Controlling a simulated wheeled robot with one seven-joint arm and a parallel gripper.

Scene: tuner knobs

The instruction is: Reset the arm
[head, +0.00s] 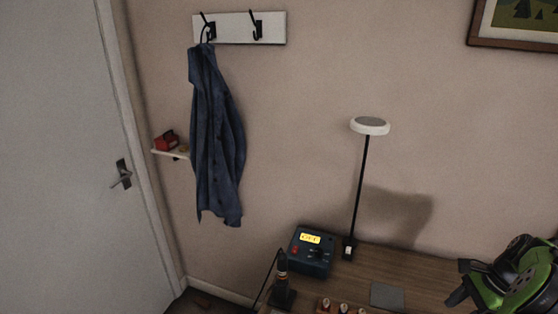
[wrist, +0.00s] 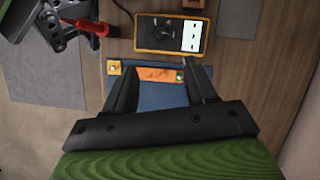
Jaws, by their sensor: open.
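My gripper (wrist: 160,72) is open in the wrist view, its two black fingers apart with nothing held between them. Beyond the fingertips lies a blue panel (wrist: 160,97) with an orange strip (wrist: 157,74) on it, partly hidden by the fingers. The green and black end of my arm (head: 515,278) shows at the lower right of the head view, over the right of the desk. A dark blue tuner box (head: 311,262) with a lit yellow display (head: 310,238), a red button and dark knobs stands on the desk, apart from my arm.
A dark upright tool (head: 282,285), small pegs (head: 342,307) and a grey pad (head: 387,296) are on the desk (head: 425,270). A yellow-edged meter (wrist: 173,35) and a red-handled item (wrist: 90,27) lie beyond my fingers.

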